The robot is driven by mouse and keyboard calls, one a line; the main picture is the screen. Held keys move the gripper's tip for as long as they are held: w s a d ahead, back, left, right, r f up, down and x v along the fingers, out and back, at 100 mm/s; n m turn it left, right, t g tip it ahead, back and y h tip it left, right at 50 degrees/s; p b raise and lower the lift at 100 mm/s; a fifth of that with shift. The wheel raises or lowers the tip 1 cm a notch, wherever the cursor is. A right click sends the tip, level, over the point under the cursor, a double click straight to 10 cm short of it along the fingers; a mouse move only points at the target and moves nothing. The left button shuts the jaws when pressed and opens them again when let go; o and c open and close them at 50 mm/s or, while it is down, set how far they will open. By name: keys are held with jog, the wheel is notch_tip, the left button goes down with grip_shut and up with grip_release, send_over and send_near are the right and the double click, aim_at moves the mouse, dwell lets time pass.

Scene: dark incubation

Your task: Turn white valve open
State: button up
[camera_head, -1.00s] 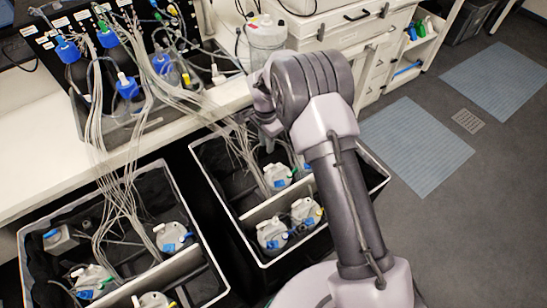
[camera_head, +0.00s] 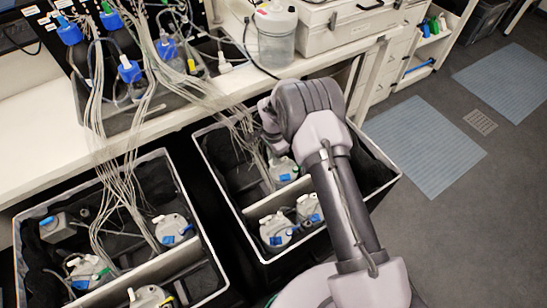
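I cannot pick out with certainty which part is the white valve. White-topped vessels with small coloured fittings sit in the black bins: one vessel (camera_head: 284,172) is just below the end of my arm, and two more (camera_head: 277,231) (camera_head: 309,208) stand in the front compartment of the same bin. The left bin holds similar vessels (camera_head: 172,230) (camera_head: 88,271). My gripper (camera_head: 273,138) is over the back part of the right bin, mostly hidden behind my own wrist. Its fingers cannot be made out, and no contact with a vessel shows.
The white bench (camera_head: 190,118) runs behind the bins, with blue-capped bottles (camera_head: 130,72), a clear jug (camera_head: 276,38) and a white case (camera_head: 340,28) on it. Bundled tubes (camera_head: 132,190) run down into both bins. Floor is free at right.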

grip_shut()
jog(key=n+b, duration=0.1)
jog(key=n, duration=0.9)
jog(key=shift+b, duration=0.4)
jog(key=n, duration=0.4)
jog(key=shift+n, duration=1.9)
jog(key=shift+o, duration=2.2)
grip_release()
